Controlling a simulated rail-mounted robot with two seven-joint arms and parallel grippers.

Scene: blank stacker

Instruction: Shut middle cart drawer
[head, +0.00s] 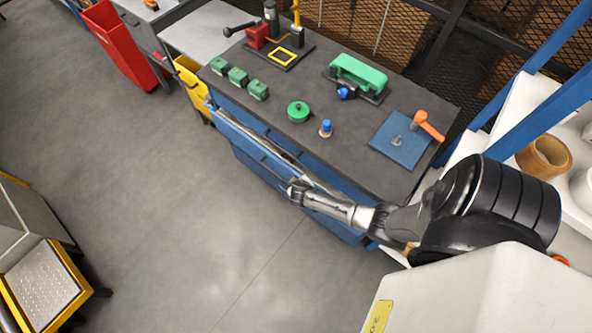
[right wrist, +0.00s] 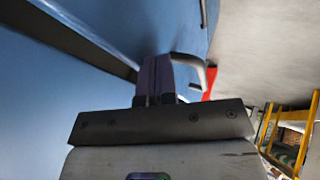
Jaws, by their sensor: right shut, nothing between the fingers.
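The blue cart (head: 222,93) stands in the middle of the head view, its drawer side facing the lower left. My right arm crosses that side and hides much of the drawer fronts, so I cannot tell which drawer is the middle one or how far it stands out. In the right wrist view, my right gripper (right wrist: 158,78) is shut and empty, close to a blue panel (right wrist: 120,35). A grey handle (right wrist: 200,72) is just right of the fingertips; contact is unclear. A dark gap (right wrist: 65,35) runs along the blue surface at left. My left gripper is out of view.
The cart top holds green blocks (head: 238,76), a green-handled tool (head: 358,73) and a blue mat (head: 392,146). A red bin (head: 118,42) and a yellow bin (head: 190,80) stand beyond. A yellow-edged stand (head: 45,288) is lower left. The floor between is clear.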

